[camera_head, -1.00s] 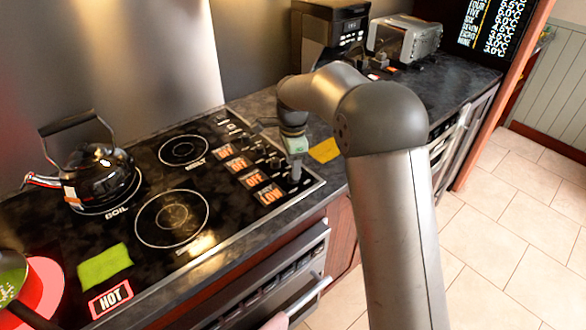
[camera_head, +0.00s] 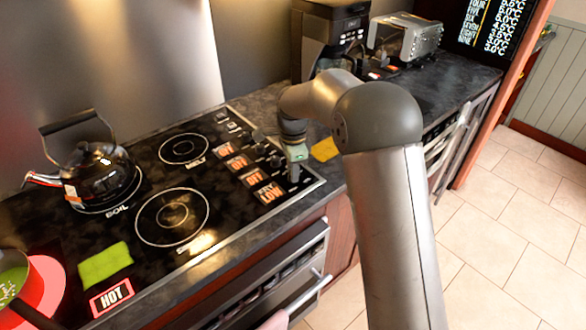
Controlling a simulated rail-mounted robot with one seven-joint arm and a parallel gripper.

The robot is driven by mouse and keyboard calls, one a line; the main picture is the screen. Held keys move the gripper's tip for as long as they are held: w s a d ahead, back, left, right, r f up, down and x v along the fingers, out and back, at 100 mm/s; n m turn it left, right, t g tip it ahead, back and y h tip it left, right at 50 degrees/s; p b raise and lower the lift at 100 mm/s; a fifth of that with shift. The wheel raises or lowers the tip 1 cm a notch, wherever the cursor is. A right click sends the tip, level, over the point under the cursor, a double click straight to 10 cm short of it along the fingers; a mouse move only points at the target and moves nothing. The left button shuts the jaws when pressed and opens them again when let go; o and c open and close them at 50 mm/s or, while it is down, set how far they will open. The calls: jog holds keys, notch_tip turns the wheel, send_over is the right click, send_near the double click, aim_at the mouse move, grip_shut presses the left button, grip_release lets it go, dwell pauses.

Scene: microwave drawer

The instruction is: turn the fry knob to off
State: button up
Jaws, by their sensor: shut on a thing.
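The stove's control strip carries a row of dark knobs with orange labels along its right side. The nearest label (camera_head: 270,193) appears to read FRY LOW. The other labels, such as one orange OFF label (camera_head: 251,177), lie behind it in the row. My gripper (camera_head: 294,175) points down at the near right end of the strip and is shut on the fry knob, beside the FRY LOW label. The fingers and my wrist cover most of that knob, so its pointer angle cannot be seen.
A black kettle (camera_head: 98,176) stands on the back left burner. A green cloth (camera_head: 105,263) and a HOT sign (camera_head: 111,298) lie at the front left, near a red plate (camera_head: 42,285). A yellow sponge-like item (camera_head: 325,149) lies on the counter right of my gripper.

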jog(key=shift+n, duration=0.3)
jog(key=n, duration=0.3)
jog(key=shift+b, duration=0.3)
jog(key=n, duration=0.3)
jog(key=shift+n, duration=0.3)
jog(key=n, duration=0.6)
jog(key=shift+b, duration=0.35)
jog(key=shift+r+n, duration=0.1)
jog(key=shift+n, duration=0.3)
jog(key=o, duration=1)
